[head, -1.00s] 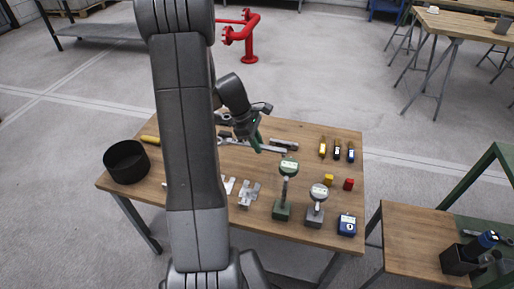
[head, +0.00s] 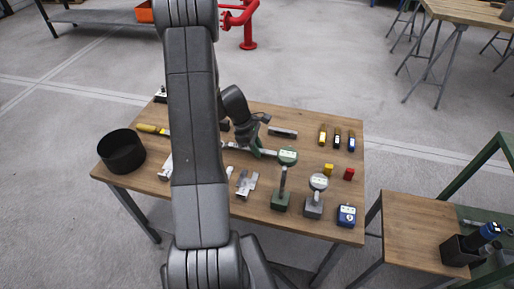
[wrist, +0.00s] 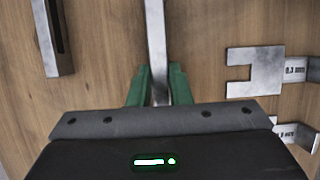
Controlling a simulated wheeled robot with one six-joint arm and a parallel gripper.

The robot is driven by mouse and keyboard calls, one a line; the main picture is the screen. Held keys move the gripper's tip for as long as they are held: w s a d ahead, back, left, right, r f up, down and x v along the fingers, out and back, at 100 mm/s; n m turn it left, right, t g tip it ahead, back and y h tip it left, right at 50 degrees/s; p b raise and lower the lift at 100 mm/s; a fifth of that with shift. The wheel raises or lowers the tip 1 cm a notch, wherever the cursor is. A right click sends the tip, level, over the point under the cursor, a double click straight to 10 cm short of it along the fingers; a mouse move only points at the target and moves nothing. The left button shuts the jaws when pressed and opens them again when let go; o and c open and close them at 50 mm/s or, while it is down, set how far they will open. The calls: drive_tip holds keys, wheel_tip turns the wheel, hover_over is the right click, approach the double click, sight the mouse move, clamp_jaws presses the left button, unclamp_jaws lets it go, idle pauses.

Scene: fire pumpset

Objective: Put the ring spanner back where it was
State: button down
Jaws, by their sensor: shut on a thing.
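My gripper (head: 257,153) is low over the middle of the wooden table. In the wrist view its green fingers (wrist: 157,88) are shut on a flat silver bar, which I take for the ring spanner (wrist: 156,35). The bar runs away from the fingers to the top of that picture, and its ends are out of view there. In the head view the spanner (head: 237,147) lies lengthwise left of the fingers, partly hidden by my arm. I cannot tell whether it touches the table.
Notched metal gauges (wrist: 255,72) lie close right of the fingers in the wrist view, and a slotted steel piece (wrist: 53,38) lies left. A green dial gauge (head: 282,185) stands near the gripper. A black bowl (head: 121,152) stands at the table's left.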

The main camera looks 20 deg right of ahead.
drive_tip(key=c, duration=1.3)
unclamp_jaws()
drive_tip(key=p+v, duration=0.1)
drive_tip(key=v, duration=1.1)
drive_tip(key=shift+r, duration=0.1)
